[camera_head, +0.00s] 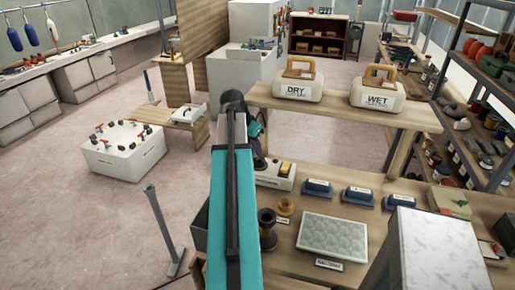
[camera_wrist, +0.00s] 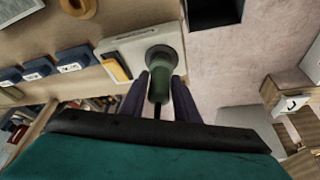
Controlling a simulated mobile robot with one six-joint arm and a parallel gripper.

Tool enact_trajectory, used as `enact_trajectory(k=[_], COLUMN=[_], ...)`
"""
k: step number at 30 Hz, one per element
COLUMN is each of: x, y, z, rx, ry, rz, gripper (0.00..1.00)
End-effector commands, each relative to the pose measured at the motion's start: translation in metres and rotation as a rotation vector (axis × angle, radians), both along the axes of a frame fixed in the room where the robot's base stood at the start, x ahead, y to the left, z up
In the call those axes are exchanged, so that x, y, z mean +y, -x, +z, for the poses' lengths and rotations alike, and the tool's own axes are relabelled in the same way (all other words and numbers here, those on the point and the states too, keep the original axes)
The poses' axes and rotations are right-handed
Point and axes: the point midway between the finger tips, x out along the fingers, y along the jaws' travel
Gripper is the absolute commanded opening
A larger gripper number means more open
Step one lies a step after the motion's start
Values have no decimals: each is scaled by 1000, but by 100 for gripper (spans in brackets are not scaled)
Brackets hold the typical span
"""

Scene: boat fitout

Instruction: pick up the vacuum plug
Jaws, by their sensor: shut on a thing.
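The vacuum plug (camera_wrist: 159,84) is a dark green, rounded piece with a wider grey-green end, in the middle of the wrist view. My gripper (camera_wrist: 161,76) is shut on it, with one dark finger on each side. The plug's wide end overlaps the edge of a white box with a yellow switch (camera_wrist: 118,68); I cannot tell whether it touches the box. In the head view this box (camera_head: 275,176) stands on the bench just right of my arm. My arm hides the plug and most of my gripper there.
Several blue blocks (camera_head: 317,188) stand in a row right of the box. A brown spool (camera_head: 267,229) and a bubbled pale tray (camera_head: 333,237) are nearer. A raised shelf (camera_head: 345,110) behind carries DRY (camera_head: 298,86) and WET (camera_head: 377,93) containers. Open floor (camera_head: 60,220) lies left.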

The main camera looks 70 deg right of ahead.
Motion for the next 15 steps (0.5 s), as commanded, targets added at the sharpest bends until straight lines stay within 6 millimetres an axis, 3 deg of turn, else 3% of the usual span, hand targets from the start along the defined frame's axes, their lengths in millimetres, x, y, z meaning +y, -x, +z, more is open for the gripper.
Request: enact_trajectory(k=[15], x=[94], y=[-27], z=[6], rx=[-1], ry=[1], rz=[2], gripper=[1])
